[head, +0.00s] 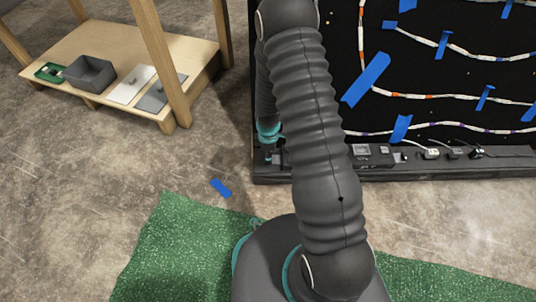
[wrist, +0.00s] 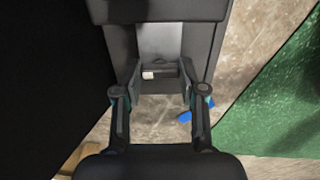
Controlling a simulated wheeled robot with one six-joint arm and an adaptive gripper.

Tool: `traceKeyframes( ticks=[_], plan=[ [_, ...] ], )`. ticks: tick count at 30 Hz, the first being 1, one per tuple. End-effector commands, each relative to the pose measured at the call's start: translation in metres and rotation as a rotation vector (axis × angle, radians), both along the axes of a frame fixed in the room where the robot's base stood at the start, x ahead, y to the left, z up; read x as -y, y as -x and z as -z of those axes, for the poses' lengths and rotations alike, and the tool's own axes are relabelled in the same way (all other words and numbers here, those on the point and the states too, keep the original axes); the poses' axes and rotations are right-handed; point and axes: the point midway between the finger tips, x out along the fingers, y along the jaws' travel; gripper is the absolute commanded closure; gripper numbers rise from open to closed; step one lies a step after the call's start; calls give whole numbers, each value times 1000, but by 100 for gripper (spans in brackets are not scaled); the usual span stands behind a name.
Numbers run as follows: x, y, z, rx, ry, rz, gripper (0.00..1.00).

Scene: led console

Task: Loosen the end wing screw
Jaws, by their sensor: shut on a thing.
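My gripper (wrist: 161,76) is low at the left end of the console's base ledge (head: 420,160). In the wrist view its two fingers reach up from the bottom, on either side of a small dark part with a pale patch, which I take to be the end wing screw (wrist: 168,71). The fingers are shut on it. A grey plate and dark housing (wrist: 160,10) lie just beyond. In the head view the gripper (head: 268,152) is small and partly behind my own arm, and the wing screw cannot be made out there.
The black panel (head: 420,70) with LED strips and blue tape rises above the ledge. Plugs and cables (head: 432,153) sit along the ledge to the right. A wooden table (head: 110,45) with trays stands at left. Blue tape (head: 221,188) lies on open concrete near a green mat (head: 165,245).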

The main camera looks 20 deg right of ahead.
Motion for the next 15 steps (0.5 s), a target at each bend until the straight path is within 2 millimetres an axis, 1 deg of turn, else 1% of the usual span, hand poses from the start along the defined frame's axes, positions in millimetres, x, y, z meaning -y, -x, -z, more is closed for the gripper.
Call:
traceKeyframes(
  ticks=[4, 5, 6, 7, 8, 15],
  plan=[
    [0, 1, 2, -2, 1, -1, 94],
    [0, 1, 2, -2, 1, -1, 54],
    [0, 1, 2, -2, 1, -1, 44],
    [0, 1, 1, -2, 1, 0, 37],
    [0, 1, 1, -2, 1, 0, 33],
    [0, 0, 1, -1, 0, 0, 33]
  ],
)
